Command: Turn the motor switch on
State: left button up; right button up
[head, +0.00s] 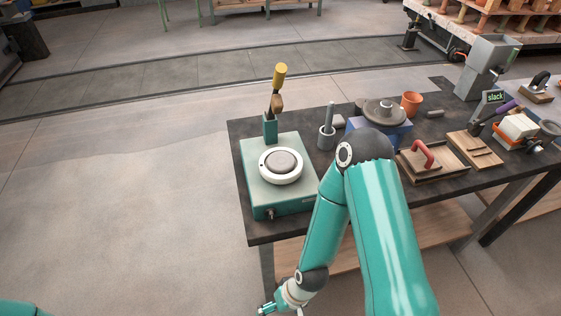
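A teal box-shaped machine (260,193) stands on the left end of the dark workbench, with a round grey disc in a white ring on its top. A small dark knob or toggle (271,214) sits low on its front face and may be the motor switch; its position is too small to tell. A lever with a yellow grip (280,75) rises behind the disc, leaning slightly right. My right gripper (282,309) hangs below and in front of the bench, apart from the machine, and is partly cut off by the bottom edge. My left gripper is out of view.
The dark workbench (240,137) also bears a grey cup with a rod (327,135), a round grey wheel on a blue base (383,112), an orange pot (411,104), a red-handled tool (423,154) and a "slack" display (495,97). Floor left of the bench is clear.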

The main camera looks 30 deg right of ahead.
aim_at(270, 212)
jog(key=z, duration=0.7)
jog(key=k, duration=1.45)
jog(key=u, duration=0.75)
jog(key=i, duration=1)
